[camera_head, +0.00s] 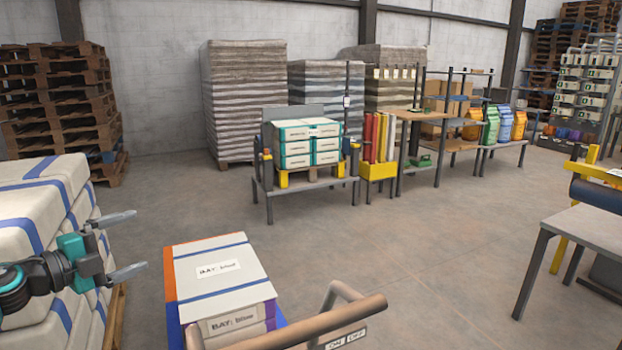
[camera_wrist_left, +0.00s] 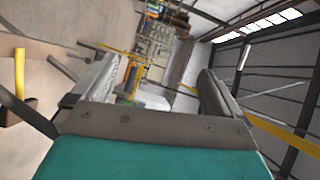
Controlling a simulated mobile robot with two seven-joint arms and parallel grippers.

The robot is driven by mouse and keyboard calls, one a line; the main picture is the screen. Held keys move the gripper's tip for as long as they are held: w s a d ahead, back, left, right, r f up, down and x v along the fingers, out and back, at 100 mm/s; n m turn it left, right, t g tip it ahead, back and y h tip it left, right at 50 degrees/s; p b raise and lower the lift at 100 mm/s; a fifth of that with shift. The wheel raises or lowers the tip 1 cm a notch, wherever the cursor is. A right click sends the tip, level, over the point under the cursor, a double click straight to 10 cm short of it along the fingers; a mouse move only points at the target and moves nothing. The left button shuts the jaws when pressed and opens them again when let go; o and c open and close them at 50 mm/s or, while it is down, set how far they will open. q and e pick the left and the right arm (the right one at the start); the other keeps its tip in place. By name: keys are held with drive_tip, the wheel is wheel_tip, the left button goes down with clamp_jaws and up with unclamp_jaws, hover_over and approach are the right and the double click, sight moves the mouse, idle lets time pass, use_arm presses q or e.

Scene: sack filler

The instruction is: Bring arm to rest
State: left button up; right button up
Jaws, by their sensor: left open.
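My left gripper (camera_head: 128,244) comes in from the left edge of the head view, its two grey fingers spread apart with nothing between them. It is in front of the stacked white sacks with blue stripes (camera_head: 28,217), and I cannot tell whether it touches them. In the left wrist view the left gripper (camera_wrist_left: 150,85) also has its fingers apart, with only the distant hall between them. My right gripper is not in either view.
A cart with a handle (camera_head: 335,318) carries white sacks (camera_head: 215,268) at front centre. A grey table (camera_head: 585,228) stands at right. A low table with teal-white boxes (camera_head: 308,143) stands farther back. Wooden pallets (camera_head: 60,105) are stacked at left. Open floor (camera_head: 410,240) lies between.

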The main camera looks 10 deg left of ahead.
use_arm(q)
drive_tip(key=w+a+r+n+t+y, duration=0.2)
drive_tip(key=a+r+n+t+y, duration=0.3)
drive_tip(key=a+n+y, duration=0.35)
drive_tip(key=a+f+n+g+y, duration=0.4)
drive_tip(key=a+f+n+y, duration=0.1)
drive_tip(key=a+n, duration=0.2)
drive_tip(key=s+d+f+g+h, duration=0.25)
drive_tip(key=s+d+f, duration=0.25)
drive_tip(key=d+f, duration=0.6)
drive_tip(key=s+d+f+g+h, duration=0.1)
drive_tip(key=s+d+f+h, duration=0.2)
drive_tip(key=s+d+f, duration=0.6)
drive_tip(key=s+d+f+n+g+h+p, duration=0.1)
drive_tip(key=s+d+f+n+p, duration=0.1)
drive_tip(key=s+d, duration=0.4)
drive_tip(key=s+d+f+n+h+p, duration=0.1)
drive_tip(key=s+d+f+p, duration=0.1)
drive_tip(key=s+d, duration=0.5)
drive_tip(key=shift+d+f+n+g+p, duration=0.4)
drive_tip(key=shift+d+p, duration=0.1)
drive_tip(key=shift+d, duration=2.2)
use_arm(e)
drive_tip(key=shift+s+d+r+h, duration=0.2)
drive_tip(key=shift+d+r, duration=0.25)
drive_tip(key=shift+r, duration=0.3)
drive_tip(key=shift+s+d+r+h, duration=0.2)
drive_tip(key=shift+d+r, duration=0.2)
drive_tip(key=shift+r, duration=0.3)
